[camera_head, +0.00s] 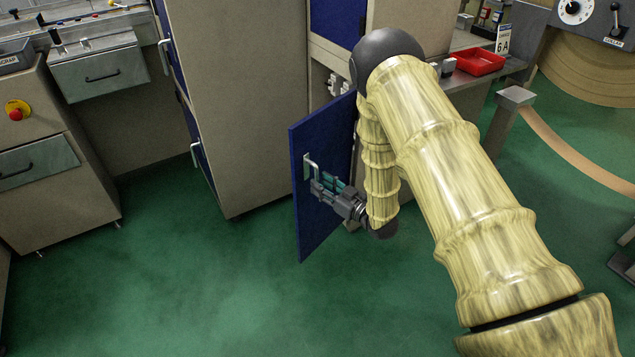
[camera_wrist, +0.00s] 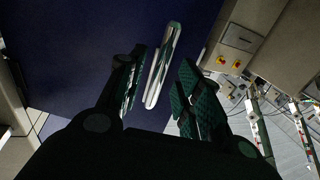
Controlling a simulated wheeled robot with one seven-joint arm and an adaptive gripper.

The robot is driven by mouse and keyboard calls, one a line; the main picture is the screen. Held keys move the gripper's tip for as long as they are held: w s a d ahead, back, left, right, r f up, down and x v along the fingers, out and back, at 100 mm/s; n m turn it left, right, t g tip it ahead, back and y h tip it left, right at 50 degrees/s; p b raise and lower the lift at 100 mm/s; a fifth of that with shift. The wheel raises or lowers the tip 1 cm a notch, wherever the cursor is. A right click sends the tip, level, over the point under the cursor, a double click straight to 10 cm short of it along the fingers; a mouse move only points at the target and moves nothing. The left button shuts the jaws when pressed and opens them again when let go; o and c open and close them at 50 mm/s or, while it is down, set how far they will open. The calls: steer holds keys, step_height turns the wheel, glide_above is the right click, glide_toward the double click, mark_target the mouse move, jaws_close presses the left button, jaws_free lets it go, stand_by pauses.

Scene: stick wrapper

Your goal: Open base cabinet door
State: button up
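The blue base cabinet door (camera_head: 310,225) stands swung out from its beige cabinet, well ajar, in the middle of the head view. It also fills much of the wrist view (camera_wrist: 75,50). Its silver bar handle (camera_head: 308,166) is upright near the door's left edge. My gripper (camera_head: 319,187) is at the door's outer face, by the lower part of the handle. In the wrist view, the handle (camera_wrist: 162,65) shows between the two spread fingers, with a gap on each side. I cannot tell whether either finger touches it. My arm hides part of the cabinet opening.
A tall beige cabinet (camera_head: 250,100) with blue doors stands left of the open door. Drawer units (camera_head: 40,170) are at the far left. A red tray (camera_head: 479,62) sits on the bench at the back right. The green floor (camera_head: 190,290) in front is clear.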

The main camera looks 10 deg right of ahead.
steer(key=v, duration=0.9)
steer(key=s+d+f+m+g+h, duration=0.3)
steer(key=s+f+m+g+h, duration=0.5)
steer(key=s+f, duration=1.15)
steer(key=s+f+n+g+h, duration=0.1)
steer(key=s+g+h, duration=0.15)
steer(key=s, duration=1.15)
steer(key=s+r+g, duration=0.1)
steer(key=s+g, duration=0.3)
steer(key=s, duration=0.7)
step_height(320, 180, up, 16)
steer(key=w+p, duration=0.1)
steer(key=p, duration=1.5)
steer(key=shift+m, duration=0.3)
steer(key=shift+a, duration=0.1)
